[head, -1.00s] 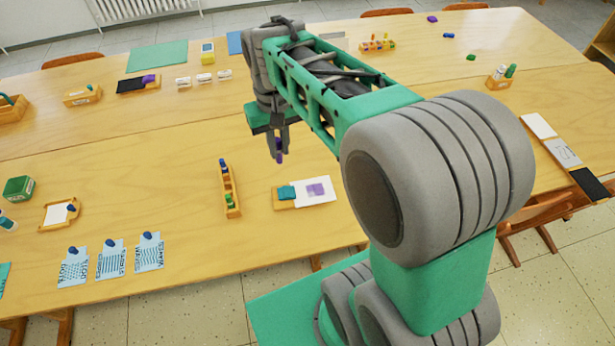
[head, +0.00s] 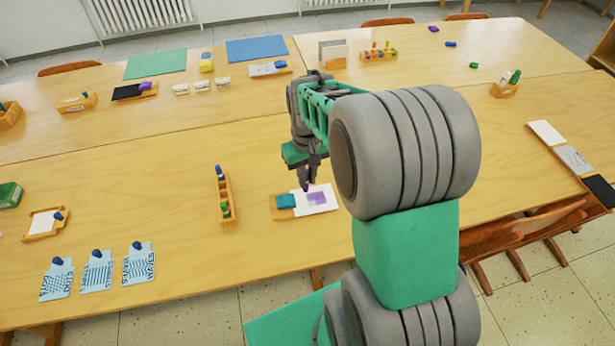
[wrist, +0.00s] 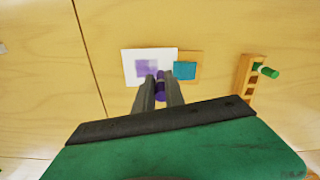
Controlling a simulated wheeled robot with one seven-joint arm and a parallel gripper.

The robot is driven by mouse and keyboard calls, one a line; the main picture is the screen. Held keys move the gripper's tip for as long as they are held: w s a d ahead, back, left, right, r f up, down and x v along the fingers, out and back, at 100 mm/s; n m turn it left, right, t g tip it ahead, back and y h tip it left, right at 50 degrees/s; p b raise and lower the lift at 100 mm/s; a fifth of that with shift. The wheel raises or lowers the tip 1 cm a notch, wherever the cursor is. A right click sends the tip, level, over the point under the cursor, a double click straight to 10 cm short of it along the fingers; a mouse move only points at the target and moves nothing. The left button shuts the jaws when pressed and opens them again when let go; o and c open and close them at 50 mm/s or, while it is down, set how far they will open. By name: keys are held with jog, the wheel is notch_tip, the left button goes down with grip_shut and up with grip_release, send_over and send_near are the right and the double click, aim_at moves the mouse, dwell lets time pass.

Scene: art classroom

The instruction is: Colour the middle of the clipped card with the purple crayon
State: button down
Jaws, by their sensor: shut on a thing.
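The white card (head: 327,205) lies on the table, its left end under a teal clip (head: 286,201) on a small wooden board (head: 281,214). A purple patch (head: 317,198) covers the middle of the card. My gripper (head: 308,185) is over the card's upper left part, pointing down. In the wrist view my gripper (wrist: 161,88) is shut on the purple crayon (wrist: 161,86), whose end shows between the fingers, beside the purple patch. Whether the crayon tip touches the card I cannot tell.
A wooden crayon rack (head: 227,212) with a blue and a green crayon stands left of the card. Several pale blue sheets (head: 97,272) lie at the front left, and a small tray (head: 44,222) with white paper is behind them. The table between rack and tray is bare.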

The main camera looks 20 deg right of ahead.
notch_tip(320, 180, down, 7)
jog(key=b, duration=0.4)
jog(key=shift+r+b, duration=0.1)
jog(key=shift+b, duration=0.2)
jog(key=shift+d, duration=0.25)
jog(key=shift+s+d+f, duration=0.1)
jog(key=shift+d+f, duration=0.05)
jog(key=shift+d, duration=0.25)
jog(key=shift+s+d+f, duration=0.1)
jog(key=shift+d+f, duration=0.05)
jog(key=shift+d, duration=0.25)
jog(key=shift+s+d, duration=0.15)
jog(key=shift+d, duration=0.55)
jog(key=shift+s+d+b, duration=0.1)
jog(key=shift+d+b, duration=0.25)
jog(key=shift+w+a+r+p, duration=0.1)
jog(key=shift+w+a+p, duration=0.1)
jog(key=shift+a, duration=0.8)
jog(key=shift+w+a+p, duration=0.15)
jog(key=shift+w+a, duration=0.05)
jog(key=shift+a, duration=0.75)
jog(key=shift+a+r+p, duration=0.2)
jog(key=shift+r+p, duration=0.15)
notch_tip(320, 180, up, 2)
jog(key=shift+w+d+p, duration=0.1)
jog(key=shift+w+p, duration=0.05)
jog(key=shift+p, duration=0.2)
jog(key=shift+r+p, duration=2.15)
jog(key=shift+r, duration=0.65)
